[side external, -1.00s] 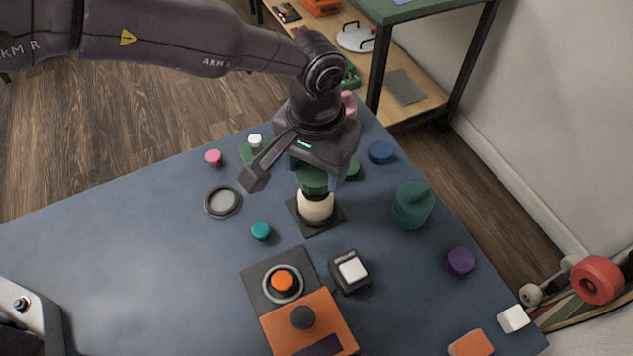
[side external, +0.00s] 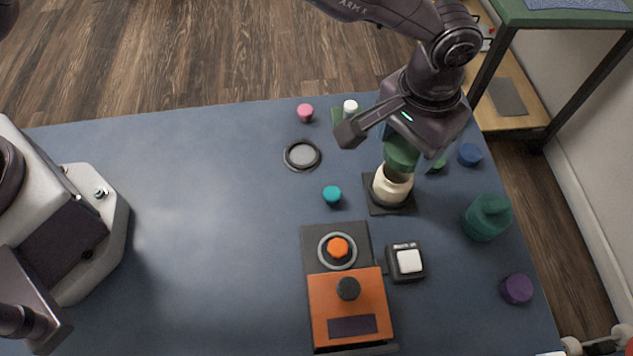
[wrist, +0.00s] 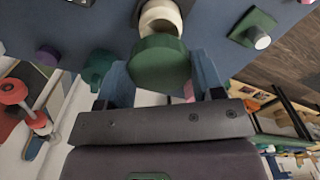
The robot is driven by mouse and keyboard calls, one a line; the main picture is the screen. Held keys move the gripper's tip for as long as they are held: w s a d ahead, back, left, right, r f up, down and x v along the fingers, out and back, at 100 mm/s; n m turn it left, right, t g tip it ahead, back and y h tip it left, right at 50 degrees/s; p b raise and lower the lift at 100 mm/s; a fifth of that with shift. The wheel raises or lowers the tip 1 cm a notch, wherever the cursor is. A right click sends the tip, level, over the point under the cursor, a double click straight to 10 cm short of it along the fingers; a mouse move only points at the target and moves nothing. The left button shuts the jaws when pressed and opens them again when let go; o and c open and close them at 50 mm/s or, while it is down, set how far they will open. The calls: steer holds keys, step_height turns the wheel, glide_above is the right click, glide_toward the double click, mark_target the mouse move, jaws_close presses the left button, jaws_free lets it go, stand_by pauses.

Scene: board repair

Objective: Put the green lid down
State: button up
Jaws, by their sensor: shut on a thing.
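The green lid (side external: 402,156) is a thick disc held between the fingers of my gripper (side external: 408,146). It sits directly over a cream cylindrical jar (side external: 391,187) on a dark square pad (side external: 378,208). Whether the lid touches the jar I cannot tell. In the wrist view the lid (wrist: 160,62) is between the two blue fingers of my gripper (wrist: 160,78), with the cream jar (wrist: 160,17) partly hidden behind it.
A teal jar (side external: 487,218) stands to the right, with blue (side external: 470,154) and purple (side external: 517,289) caps nearby. A teal cap (side external: 332,196) and grey ring dish (side external: 302,155) lie left. An orange device (side external: 348,310) and white-button box (side external: 406,262) are in front. The table's left middle is clear.

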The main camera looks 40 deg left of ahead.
steer(key=r, duration=0.4)
steer(key=shift+s+r, duration=0.25)
steer(key=shift+s, duration=0.05)
steer(key=s+a+f+n, duration=0.2)
steer(key=s+a+n, duration=0.7)
steer(key=s+a, duration=1.35)
steer(key=n, duration=0.1)
glide_above(284, 204)
steer(key=f, duration=0.9)
steer(key=shift+s+a+f, duration=0.2)
steer(key=shift+s+f, duration=0.05)
steer(key=shift+s, duration=0.05)
steer(key=shift+w+d+f, duration=0.1)
steer(key=shift+w+f, duration=0.05)
steer(key=shift+f, duration=0.05)
steer(key=shift+w+d+f, duration=0.15)
steer(key=shift+f, duration=1.55)
steer(key=shift+f, duration=0.15)
